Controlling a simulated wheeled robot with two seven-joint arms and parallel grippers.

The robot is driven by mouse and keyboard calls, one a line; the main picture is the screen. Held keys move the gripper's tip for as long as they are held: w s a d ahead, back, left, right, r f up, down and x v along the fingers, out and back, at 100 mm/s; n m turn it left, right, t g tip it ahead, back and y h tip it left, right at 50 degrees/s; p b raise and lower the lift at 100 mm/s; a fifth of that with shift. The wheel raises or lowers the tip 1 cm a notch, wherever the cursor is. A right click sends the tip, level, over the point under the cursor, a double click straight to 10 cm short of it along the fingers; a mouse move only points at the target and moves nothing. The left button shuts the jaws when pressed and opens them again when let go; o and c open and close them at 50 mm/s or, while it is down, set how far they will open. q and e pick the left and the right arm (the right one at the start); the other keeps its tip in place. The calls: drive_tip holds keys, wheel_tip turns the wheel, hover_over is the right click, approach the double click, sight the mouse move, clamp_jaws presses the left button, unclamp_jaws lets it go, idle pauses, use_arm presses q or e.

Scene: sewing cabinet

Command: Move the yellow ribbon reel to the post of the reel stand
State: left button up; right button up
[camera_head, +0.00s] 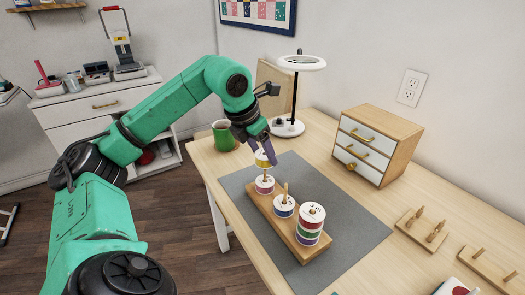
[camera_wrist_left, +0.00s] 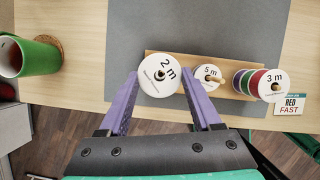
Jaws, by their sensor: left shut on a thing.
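The yellow ribbon reel (camera_head: 262,159) is between the fingers of my left gripper (camera_head: 262,148), which is shut on it. It is over the far-left post of the wooden reel stand (camera_head: 292,238), above a red-banded reel (camera_head: 265,185) low on that post, with a gap between. In the left wrist view, a white reel face marked "2 m" (camera_wrist_left: 160,72) lies between the tips of my left gripper (camera_wrist_left: 165,85). A post-like tip shows at its hole; how far the post goes in, I cannot tell. My right gripper is not in view.
The stand's middle post has a blue-banded reel (camera_head: 284,206); its near end has a tall multicoloured stack (camera_head: 310,225). The grey mat (camera_head: 345,225) is clear to the right. A green mug (camera_head: 223,135), white lamp (camera_head: 287,127) and drawer box (camera_head: 377,145) stand behind.

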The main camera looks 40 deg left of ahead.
use_arm(q)
drive_tip(key=shift+f+b, duration=0.9)
drive_tip(key=shift+f, duration=0.25)
drive_tip(key=o, duration=1.4)
drive_tip(key=p+v, duration=0.4)
drive_tip(key=v, duration=1)
drive_tip(key=shift+r+p, duration=0.25)
drive_tip(key=shift+p, duration=0.1)
